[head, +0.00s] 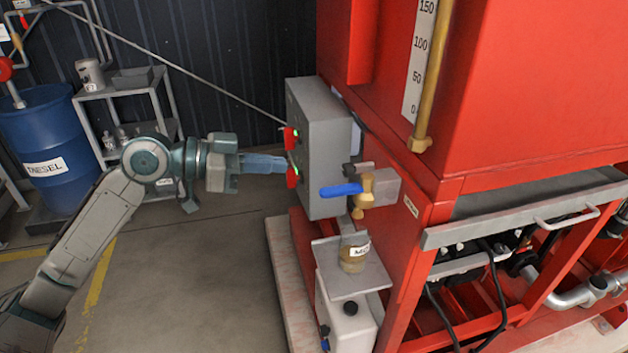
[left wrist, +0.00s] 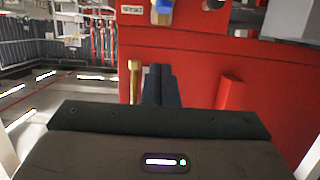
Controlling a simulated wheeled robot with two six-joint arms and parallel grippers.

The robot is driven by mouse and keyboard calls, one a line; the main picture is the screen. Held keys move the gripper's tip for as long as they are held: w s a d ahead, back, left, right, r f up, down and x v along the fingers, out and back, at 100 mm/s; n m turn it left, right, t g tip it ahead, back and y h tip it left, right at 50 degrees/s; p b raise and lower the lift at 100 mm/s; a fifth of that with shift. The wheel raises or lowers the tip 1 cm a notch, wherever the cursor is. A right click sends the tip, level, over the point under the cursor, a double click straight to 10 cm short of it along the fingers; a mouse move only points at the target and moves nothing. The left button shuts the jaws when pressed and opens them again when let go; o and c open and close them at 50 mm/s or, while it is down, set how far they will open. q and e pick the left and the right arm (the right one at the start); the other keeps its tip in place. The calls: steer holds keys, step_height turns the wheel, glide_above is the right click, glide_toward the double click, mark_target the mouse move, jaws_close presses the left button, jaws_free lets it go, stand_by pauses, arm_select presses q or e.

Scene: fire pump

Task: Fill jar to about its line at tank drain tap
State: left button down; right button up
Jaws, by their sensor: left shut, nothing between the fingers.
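The drain tap (head: 365,188) is brass with a blue lever (head: 340,190) pointing left, on the side of the red tank (head: 540,90). Its spout points down above a small jar (head: 353,256). The jar stands upright on a grey bracket shelf (head: 372,282). It has a white label and looks brownish; the line and exact level are too small to tell. My left gripper (head: 285,164) is shut and empty, left of the tap and above the jar's height, its tips near the grey control box. Its fingers show in the left wrist view (left wrist: 161,84). My right gripper is out of view.
The grey control box (head: 318,145) with red switches stands between my left gripper and the tank. A white canister (head: 347,322) is below the shelf. A blue diesel drum (head: 42,140) and a rack (head: 125,100) stand at the back left. The floor below my left arm is clear.

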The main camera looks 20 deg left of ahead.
mark_target(341, 191)
arm_select(q)
steer(key=w+d+f+p, duration=0.4)
steer(key=d+f, duration=0.2)
steer(key=shift+w+d, duration=0.2)
steer(key=shift+d, duration=0.1)
stand_by(0.5)
steer(key=shift+a+f+b, duration=0.1)
steer(key=shift+f+b, duration=0.2)
steer(key=shift+b, duration=0.55)
